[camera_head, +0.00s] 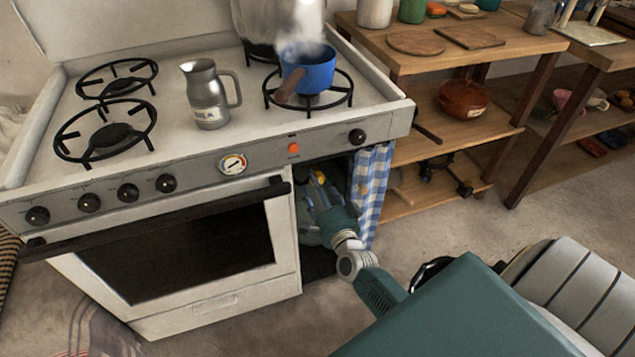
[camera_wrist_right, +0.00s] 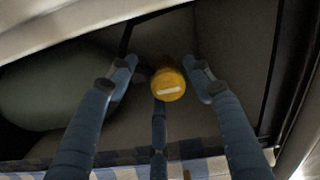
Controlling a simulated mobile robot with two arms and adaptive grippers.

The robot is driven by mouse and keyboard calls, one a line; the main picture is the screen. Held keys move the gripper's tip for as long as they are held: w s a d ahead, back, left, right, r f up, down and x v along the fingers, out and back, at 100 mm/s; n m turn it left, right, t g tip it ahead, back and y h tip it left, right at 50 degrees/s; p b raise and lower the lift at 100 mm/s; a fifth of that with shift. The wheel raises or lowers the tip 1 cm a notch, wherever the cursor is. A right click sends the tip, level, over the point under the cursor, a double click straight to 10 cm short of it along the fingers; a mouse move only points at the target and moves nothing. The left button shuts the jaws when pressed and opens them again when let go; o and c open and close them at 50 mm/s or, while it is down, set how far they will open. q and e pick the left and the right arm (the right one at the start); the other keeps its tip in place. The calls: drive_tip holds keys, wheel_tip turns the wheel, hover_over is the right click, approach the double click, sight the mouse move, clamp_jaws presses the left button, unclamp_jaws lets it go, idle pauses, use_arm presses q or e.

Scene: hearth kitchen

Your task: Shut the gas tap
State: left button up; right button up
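The gas tap is a round yellow knob with a pale bar on its face (camera_wrist_right: 168,84), in the middle of the right wrist view. In the head view a bit of yellow (camera_head: 320,177) shows inside the open compartment at the right of the stove. My right gripper (camera_wrist_right: 162,68) reaches into that compartment, its blue fingers spread around the knob. It is open, with small gaps seen beside the knob; contact with the lower finger is unclear. A rounded grey-green gas bottle (camera_wrist_right: 50,88) lies behind the left finger. My left gripper is not in view.
A blue-checked curtain (camera_head: 371,190) hangs at the compartment's right edge. The white stove (camera_head: 225,250) bears a steaming blue pot (camera_head: 312,72), a metal jug (camera_head: 207,97) and a large pot (camera_head: 262,22). Wooden shelves (camera_head: 440,160) stand to the right; floor is clear before them.

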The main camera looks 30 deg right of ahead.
drive_tip(key=shift+d+r, duration=0.15)
drive_tip(key=shift+r, duration=0.05)
drive_tip(key=v, duration=1.2)
drive_tip(key=shift+f, duration=0.1)
